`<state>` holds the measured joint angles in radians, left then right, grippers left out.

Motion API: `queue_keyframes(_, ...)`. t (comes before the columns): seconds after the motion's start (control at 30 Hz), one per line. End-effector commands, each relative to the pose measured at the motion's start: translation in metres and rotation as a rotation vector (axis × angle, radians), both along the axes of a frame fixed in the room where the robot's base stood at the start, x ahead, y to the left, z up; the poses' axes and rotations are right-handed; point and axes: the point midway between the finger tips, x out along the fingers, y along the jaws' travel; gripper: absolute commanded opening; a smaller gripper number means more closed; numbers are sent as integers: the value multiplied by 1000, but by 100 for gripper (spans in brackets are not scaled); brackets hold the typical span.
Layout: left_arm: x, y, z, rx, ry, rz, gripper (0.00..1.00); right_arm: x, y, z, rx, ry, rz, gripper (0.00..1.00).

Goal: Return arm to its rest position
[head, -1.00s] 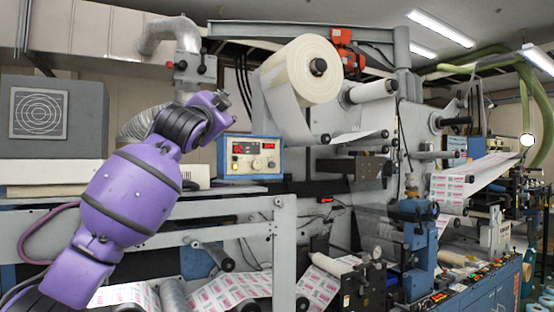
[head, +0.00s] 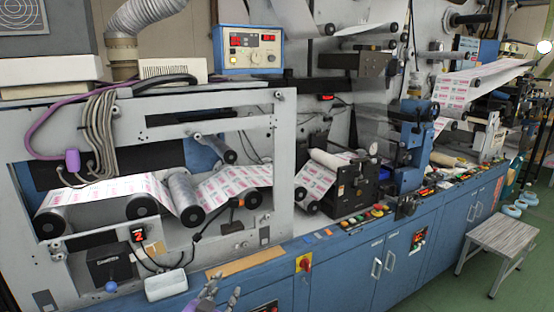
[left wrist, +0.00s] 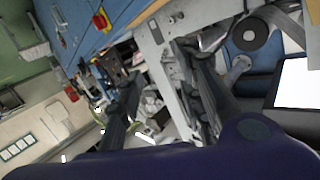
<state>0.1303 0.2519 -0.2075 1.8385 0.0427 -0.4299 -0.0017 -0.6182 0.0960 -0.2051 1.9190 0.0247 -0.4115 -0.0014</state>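My left gripper (head: 212,291) shows small at the bottom edge of the head view, in front of the machine's blue base. Most of that arm is below the picture. In the left wrist view, the two dark fingers of the left gripper (left wrist: 155,65) stand apart with nothing between them. The purple wrist fills the bottom of that view. My right arm and gripper are in neither view.
The web rewinder's grey frame (head: 200,130) with printed web (head: 105,190) and rollers stands close ahead. Its blue cabinet (head: 345,275) runs to the right. A grey stool (head: 497,238) stands on the green floor (head: 470,285), which has some free room.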

Motion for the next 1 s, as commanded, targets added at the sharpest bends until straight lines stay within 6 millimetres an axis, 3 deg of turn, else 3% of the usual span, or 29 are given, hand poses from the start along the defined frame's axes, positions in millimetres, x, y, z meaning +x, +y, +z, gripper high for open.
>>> queue_keyframes(0.03, -30, 5, -32, -23, 52, 21, 34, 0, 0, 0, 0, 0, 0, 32)
queue_keyframes(0.2, -127, 22, -118, -71, 224, 97, 34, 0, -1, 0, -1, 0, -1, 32)
queue_keyframes(0.4, -247, 39, -199, -113, 434, 194, 34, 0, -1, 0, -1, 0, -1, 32)
queue_keyframes(0.5, -295, 44, -224, -123, 515, 231, 34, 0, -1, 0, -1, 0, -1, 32)
queue_keyframes(0.6, -328, 48, -239, -125, 568, 254, 34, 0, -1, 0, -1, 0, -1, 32)
queue_keyframes(0.7, -344, 50, -246, -123, 594, 264, 34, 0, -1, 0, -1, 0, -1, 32)
queue_keyframes(1.0, -349, 51, -248, -121, 602, 266, 34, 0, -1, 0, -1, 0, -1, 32)
